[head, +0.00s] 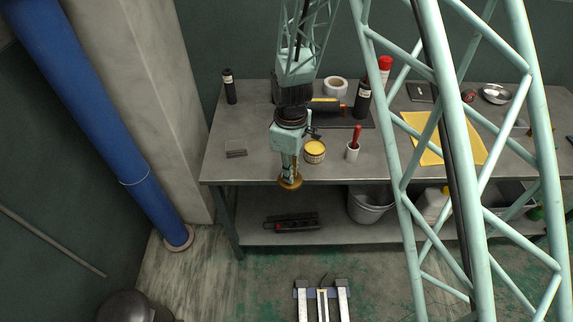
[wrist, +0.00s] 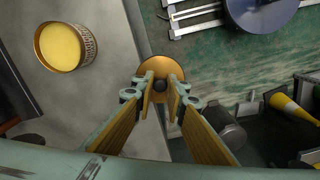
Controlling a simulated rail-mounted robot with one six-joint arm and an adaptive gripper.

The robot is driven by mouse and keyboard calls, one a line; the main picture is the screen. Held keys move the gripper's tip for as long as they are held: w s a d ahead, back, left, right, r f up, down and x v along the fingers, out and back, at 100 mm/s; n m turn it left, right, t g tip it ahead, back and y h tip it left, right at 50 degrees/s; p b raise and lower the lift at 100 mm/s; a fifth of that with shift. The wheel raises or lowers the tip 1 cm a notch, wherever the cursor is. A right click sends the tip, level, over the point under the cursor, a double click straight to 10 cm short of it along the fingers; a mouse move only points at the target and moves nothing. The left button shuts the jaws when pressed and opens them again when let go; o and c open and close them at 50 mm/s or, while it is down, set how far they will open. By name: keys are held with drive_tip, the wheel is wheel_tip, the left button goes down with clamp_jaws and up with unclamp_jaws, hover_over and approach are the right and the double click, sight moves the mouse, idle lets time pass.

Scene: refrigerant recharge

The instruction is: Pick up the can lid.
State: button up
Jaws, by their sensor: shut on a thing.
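The can lid (head: 289,183) is a round brass-coloured disc. It hangs under my gripper (head: 290,173), just off the front edge of the table. In the wrist view the lid (wrist: 148,65) shows beyond the fingertips, and my gripper (wrist: 160,84) is shut on its dark knob. The open can (head: 315,153) stands upright on the table, to the right of my gripper in the head view. Yellow content fills it; the can (wrist: 88,42) is at upper left in the wrist view.
The grey table (head: 226,165) also bears a brush in a white cup (head: 352,151), dark bottles (head: 230,88), a tape roll (head: 335,86) and a yellow sheet (head: 430,150). A bucket (head: 369,205) stands on the lower shelf. The table's front left is mostly clear.

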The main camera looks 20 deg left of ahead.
drive_tip(key=shift+s+d+r, duration=0.1)
drive_tip(key=shift+s+d, duration=0.65)
drive_tip(key=shift+s, duration=0.35)
drive_tip(key=shift+w+r, duration=0.1)
drive_tip(key=shift+w, duration=0.05)
